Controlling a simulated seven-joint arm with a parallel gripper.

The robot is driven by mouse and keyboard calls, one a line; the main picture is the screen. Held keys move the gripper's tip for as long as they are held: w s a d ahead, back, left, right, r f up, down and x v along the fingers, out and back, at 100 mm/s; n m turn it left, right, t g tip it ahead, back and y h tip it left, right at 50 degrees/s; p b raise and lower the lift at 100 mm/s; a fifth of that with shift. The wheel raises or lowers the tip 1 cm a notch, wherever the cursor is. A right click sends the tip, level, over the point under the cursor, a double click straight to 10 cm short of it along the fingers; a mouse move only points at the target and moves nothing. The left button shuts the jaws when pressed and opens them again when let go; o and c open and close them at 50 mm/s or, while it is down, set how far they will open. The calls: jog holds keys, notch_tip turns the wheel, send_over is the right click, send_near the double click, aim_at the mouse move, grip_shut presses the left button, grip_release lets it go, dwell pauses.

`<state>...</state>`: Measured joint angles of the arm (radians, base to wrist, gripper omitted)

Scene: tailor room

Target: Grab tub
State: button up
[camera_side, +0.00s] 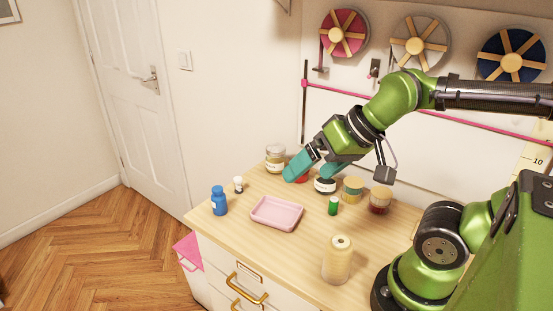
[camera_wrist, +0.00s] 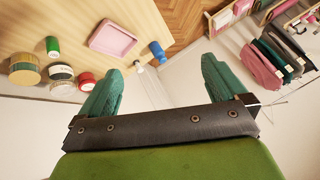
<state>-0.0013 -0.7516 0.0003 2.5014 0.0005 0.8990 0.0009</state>
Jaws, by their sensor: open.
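No single thing is clearly the tub. Candidates are a glass jar (camera_side: 275,158) at the back left of the table, a dark jar with a white label (camera_side: 324,185) partly behind my gripper, and two wooden-lidded jars (camera_side: 352,189) (camera_side: 380,200) to its right. A red-topped item (camera_side: 303,178) shows partly behind the fingers; a red round top (camera_wrist: 86,80) is beside the left finger in the wrist view. My gripper (camera_side: 307,176) has teal fingers, spread apart, above the back of the table. In the wrist view, nothing is clearly held between the fingers (camera_wrist: 161,66).
A shallow pink tray (camera_side: 276,213) lies mid-table. A blue bottle (camera_side: 218,201) and small white bottle (camera_side: 239,184) stand left of it, a green bottle (camera_side: 333,206) right, and a cream spool (camera_side: 338,260) in front. The wall is close behind.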

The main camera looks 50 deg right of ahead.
jog(key=shift+w+d+f+g+h, duration=0.5)
jog(key=shift+w+d+f+g, duration=1.4)
jog(key=shift+w+d, duration=4.1)
jog(key=shift+w+d+f+g+h, duration=0.5)
jog(key=shift+w+d+f+g, duration=1.35)
jog(key=shift+w+d, duration=4.15)
jog(key=shift+m, duration=0.3)
jog(key=s+d+f, duration=0.1)
jog(key=f, duration=0.4)
jog(key=s+d+f, duration=0.1)
jog(key=f, duration=0.5)
jog(key=s+d+f, duration=0.2)
jog(key=f, duration=0.3)
jog(key=shift+f, duration=0.25)
jog(key=c, duration=1.1)
